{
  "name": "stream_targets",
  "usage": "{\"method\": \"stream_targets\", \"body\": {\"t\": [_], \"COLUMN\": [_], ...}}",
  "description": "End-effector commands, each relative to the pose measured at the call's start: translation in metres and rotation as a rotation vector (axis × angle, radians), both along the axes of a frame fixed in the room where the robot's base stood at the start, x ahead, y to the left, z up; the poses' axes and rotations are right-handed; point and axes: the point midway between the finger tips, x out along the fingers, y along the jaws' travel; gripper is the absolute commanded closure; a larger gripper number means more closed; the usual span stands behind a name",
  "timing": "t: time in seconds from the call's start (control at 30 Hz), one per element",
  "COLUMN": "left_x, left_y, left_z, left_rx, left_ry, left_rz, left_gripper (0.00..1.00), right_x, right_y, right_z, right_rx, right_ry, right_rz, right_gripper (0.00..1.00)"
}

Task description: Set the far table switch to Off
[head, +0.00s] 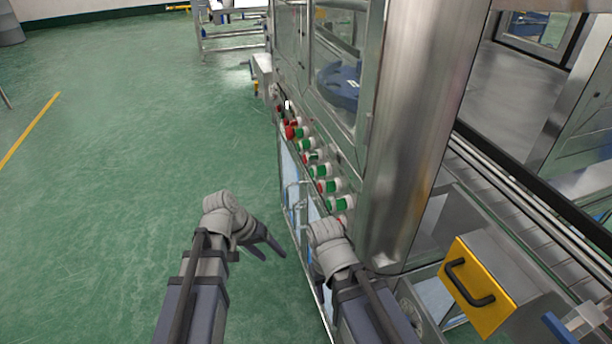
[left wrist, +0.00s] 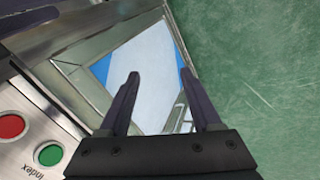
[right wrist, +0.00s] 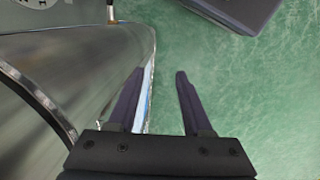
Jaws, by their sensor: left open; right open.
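A row of red and green buttons (head: 318,171) runs along the machine's steel control panel, with a small white-and-dark part (head: 287,105) at its far end. I cannot make out which control is the far table switch or how it is set. My left gripper (head: 268,248) is open and empty over the floor, left of the panel; its fingers also show in the left wrist view (left wrist: 158,78). My right gripper (head: 318,272) is by the machine's near end, its fingers mostly hidden in the head view; the right wrist view (right wrist: 160,74) shows them open and empty.
In the left wrist view, a red button (left wrist: 11,126) and a green button (left wrist: 49,155) labelled Index sit at lower left. A steel column (head: 415,130) and a yellow drawer front (head: 478,285) stand to the right. Green floor (head: 120,170) is clear at left.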

Motion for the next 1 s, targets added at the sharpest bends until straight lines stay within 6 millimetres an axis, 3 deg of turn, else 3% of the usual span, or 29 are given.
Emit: {"method": "stream_targets", "body": {"t": [0.03,0.17,0.3,0.5,0.6,0.73,1.0], "left_x": [0.016,0.048,0.086,0.127,0.137,0.143,0.145], "left_y": [-0.006,-0.026,-0.041,-0.036,-0.029,-0.024,-0.032], "left_z": [0.002,0.032,0.082,0.153,0.176,0.191,0.194], "left_rx": [-0.076,-0.304,-0.572,-0.881,-0.971,-1.028,-1.039], "left_ry": [-0.019,-0.09,-0.205,-0.38,-0.44,-0.479,-0.484], "left_rz": [-0.003,-0.025,-0.046,-0.052,-0.048,-0.044,-0.046], "left_gripper": [0.35,0.35,0.35,0.35,0.35,0.35,0.35], "right_x": [0.0,0.0,0.0,0.0,0.0,0.0,0.0], "right_y": [0.0,0.0,0.0,0.0,0.0,0.0,0.0], "right_z": [-0.006,-0.007,-0.006,-0.006,-0.006,-0.006,-0.006], "right_rx": [0.0,0.0,0.0,0.0,0.0,0.0,0.0], "right_ry": [0.0,0.0,0.0,0.0,0.0,0.0,0.0], "right_rz": [0.0,0.0,0.0,0.0,0.0,0.0,0.0], "right_gripper": [0.5,0.5,0.5,0.5,0.5,0.5,0.5]}}
